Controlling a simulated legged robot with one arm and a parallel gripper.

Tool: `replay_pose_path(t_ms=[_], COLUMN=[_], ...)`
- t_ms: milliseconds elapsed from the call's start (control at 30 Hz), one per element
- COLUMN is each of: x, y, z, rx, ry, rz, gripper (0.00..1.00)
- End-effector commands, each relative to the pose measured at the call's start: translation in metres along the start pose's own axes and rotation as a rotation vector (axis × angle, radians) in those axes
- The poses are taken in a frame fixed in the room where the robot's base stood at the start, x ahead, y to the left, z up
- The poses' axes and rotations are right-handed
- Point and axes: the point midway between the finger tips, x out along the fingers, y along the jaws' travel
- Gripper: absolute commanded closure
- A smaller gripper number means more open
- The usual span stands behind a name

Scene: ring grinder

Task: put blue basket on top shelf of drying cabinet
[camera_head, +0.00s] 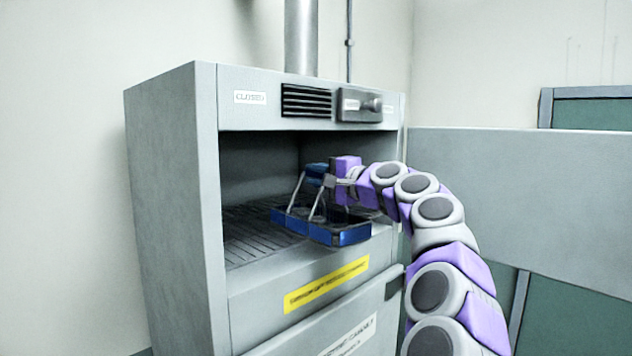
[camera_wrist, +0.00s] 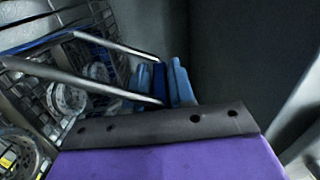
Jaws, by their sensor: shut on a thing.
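The blue basket (camera_head: 322,228) has a shallow blue tray and grey handle bars that rise to a blue grip. In the head view it is at the front opening of the grey drying cabinet (camera_head: 172,190), above the slatted shelf (camera_head: 250,232). I cannot tell whether it touches the shelf. My gripper (camera_head: 331,178) is shut on the basket's blue grip from the right. In the wrist view the gripper's blue fingers (camera_wrist: 178,85) are at the handle, and the basket's wire mesh (camera_wrist: 35,95) with round metal parts (camera_wrist: 68,97) shows at left.
The cabinet's upper compartment is open at the front, and its visible shelf area left of the basket is clear. A grey lower door (camera_head: 350,318) is below a yellow label. A grey panel (camera_head: 520,195) stands at right.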

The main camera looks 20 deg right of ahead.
Motion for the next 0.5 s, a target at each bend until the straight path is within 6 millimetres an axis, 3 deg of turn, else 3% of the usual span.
replay_pose_path(t_ms=[367, 400, 500], x=[0.0015, 0.0022, 0.0036], y=[0.0077, 0.0086, 0.0084], z=[0.0011, 0.0012, 0.0039], rx=[-0.001, -0.001, -0.002], ry=[-0.001, -0.001, -0.002], rz=[0.002, 0.004, 0.005], gripper=[1.00, 0.73, 0.63])
